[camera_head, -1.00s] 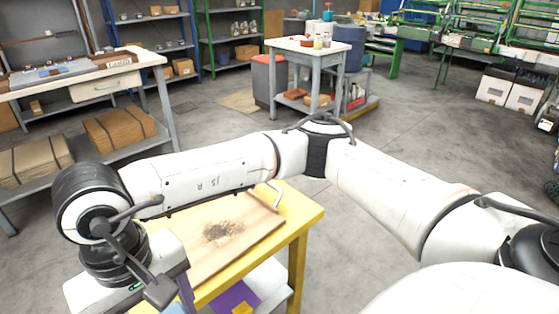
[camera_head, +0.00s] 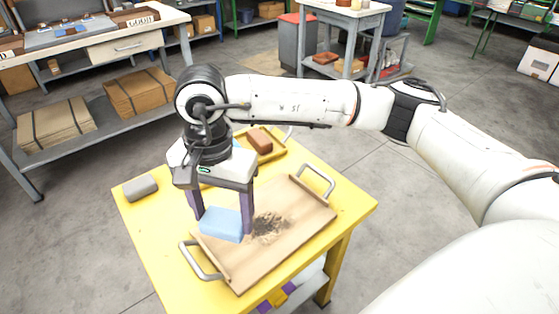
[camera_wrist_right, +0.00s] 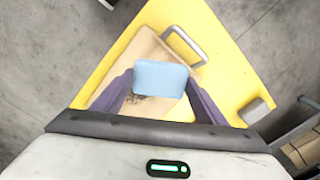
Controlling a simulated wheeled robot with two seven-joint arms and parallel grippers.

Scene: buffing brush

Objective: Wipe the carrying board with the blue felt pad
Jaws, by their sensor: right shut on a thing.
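The carrying board (camera_head: 290,222) is a wooden tray with two metal handles, lying on the yellow table; it also shows in the right wrist view (camera_wrist_right: 142,56). A dark smudge (camera_head: 268,226) marks its middle. My right gripper (camera_head: 222,222) is shut on the blue felt pad (camera_head: 220,224), which is at the board's left part, just left of the smudge. In the right wrist view the pad (camera_wrist_right: 161,77) sits between the purple fingers, partly over the smudge. Whether the pad touches the board I cannot tell. My left gripper is not in view.
The yellow table (camera_head: 160,230) carries a grey block (camera_head: 140,188) at the left. A yellow tray (camera_head: 278,154) with a brown block (camera_head: 259,140) lies behind the board, partly hidden by my arm. A grey workbench (camera_head: 100,50) with cardboard below stands at the back left.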

